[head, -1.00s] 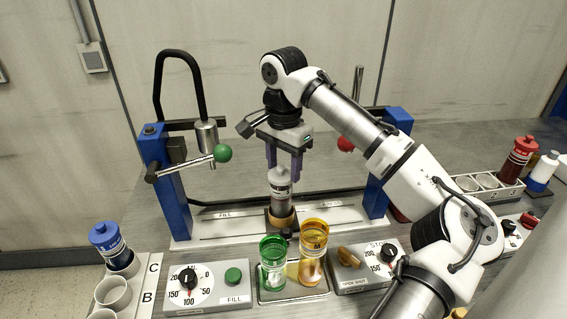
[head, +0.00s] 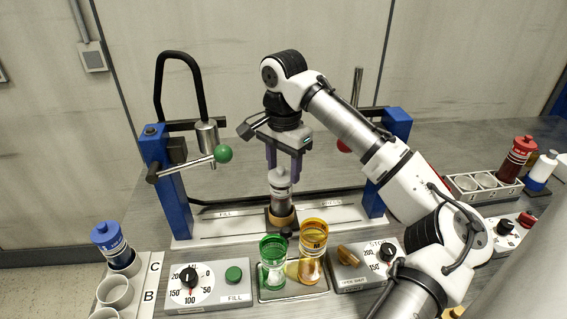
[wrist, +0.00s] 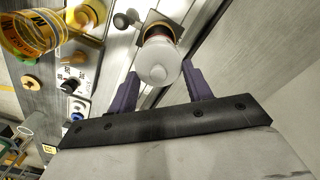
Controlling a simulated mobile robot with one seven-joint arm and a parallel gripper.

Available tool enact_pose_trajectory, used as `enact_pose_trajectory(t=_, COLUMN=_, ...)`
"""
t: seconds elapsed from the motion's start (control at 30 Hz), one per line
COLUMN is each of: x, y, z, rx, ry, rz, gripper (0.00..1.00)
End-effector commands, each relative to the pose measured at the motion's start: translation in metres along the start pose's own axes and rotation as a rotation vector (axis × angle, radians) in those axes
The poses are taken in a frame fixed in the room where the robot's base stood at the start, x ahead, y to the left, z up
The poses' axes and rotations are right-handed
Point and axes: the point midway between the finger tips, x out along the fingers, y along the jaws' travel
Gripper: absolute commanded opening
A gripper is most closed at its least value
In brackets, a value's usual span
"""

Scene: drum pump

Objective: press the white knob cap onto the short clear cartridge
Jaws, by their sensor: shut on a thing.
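The white knob cap (head: 280,175) sits on top of the short clear cartridge (head: 281,197), which stands upright in a tan-ringed holder on the press base. My gripper (head: 284,174) points straight down from above, with its purple fingers on either side of the cap. In the wrist view the cap (wrist: 158,64) is a pale dome between the two fingertips of my gripper (wrist: 160,75). The fingers are shut on the cap. The cap hides most of the cartridge in the wrist view, and I cannot tell whether it is fully seated.
Blue press posts (head: 164,185) flank the cartridge, and a green-balled lever (head: 223,154) reaches in from the left. A green cup (head: 272,262) and an amber cup (head: 313,252) stand close in front, between two dial boxes. A blue-capped bottle (head: 110,243) stands at left.

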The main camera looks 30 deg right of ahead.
Motion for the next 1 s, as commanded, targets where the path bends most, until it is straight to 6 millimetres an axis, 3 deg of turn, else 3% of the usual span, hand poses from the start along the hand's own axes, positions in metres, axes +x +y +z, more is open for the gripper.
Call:
enact_pose_trajectory(t=0.43, x=0.0001, y=-0.0001, z=-0.0001, rx=0.0, ry=0.001, rz=0.0, gripper=0.29)
enact_pose_trajectory(t=0.47, x=0.0001, y=-0.0001, z=-0.0001, rx=0.0, ry=0.001, rz=0.0, gripper=0.52)
enact_pose_trajectory(t=0.6, x=0.0001, y=-0.0001, z=-0.0001, rx=0.0, ry=0.001, rz=0.0, gripper=0.7)
enact_pose_trajectory(t=0.63, x=0.0001, y=-0.0001, z=-0.0001, rx=0.0, ry=0.001, rz=0.0, gripper=0.74)
enact_pose_trajectory(t=0.83, x=0.0001, y=-0.0001, z=-0.0001, rx=0.0, ry=0.001, rz=0.0, gripper=0.75)
enact_pose_trajectory(t=1.0, x=0.0001, y=-0.0001, z=-0.0001, rx=0.0, ry=0.001, rz=0.0, gripper=0.97)
